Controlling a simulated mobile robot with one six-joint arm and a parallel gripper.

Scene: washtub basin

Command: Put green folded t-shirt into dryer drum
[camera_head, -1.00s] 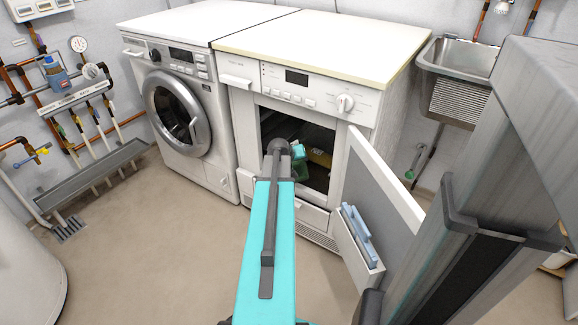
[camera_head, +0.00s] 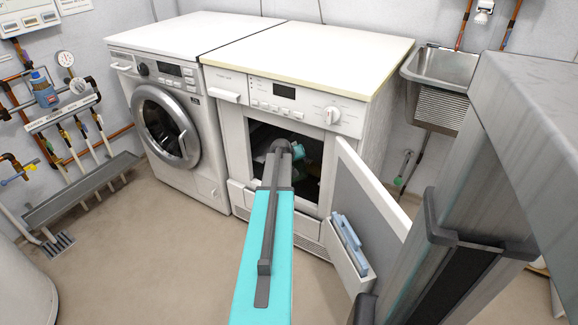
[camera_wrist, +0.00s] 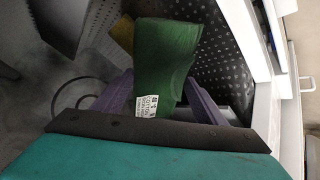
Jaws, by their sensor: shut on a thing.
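The green folded t-shirt (camera_wrist: 165,65) with a white printed label is held between the purple fingers of my gripper (camera_wrist: 160,95) in the wrist view. The perforated grey walls of the dryer drum (camera_wrist: 230,62) show around and behind it. In the head view the dryer (camera_head: 290,105) stands on the right with its front opening uncovered, and my arm reaches into that opening. The dark interior and my arm mostly hide the shirt there. I cannot tell whether the shirt touches the drum.
The dryer's open door (camera_head: 372,195) stands out to the right of the opening, close to my arm. A washing machine (camera_head: 165,120) with a shut round door stands to the left. A metal sink (camera_head: 437,75) hangs at the right. A yellowish thing (camera_wrist: 122,32) lies beyond the shirt.

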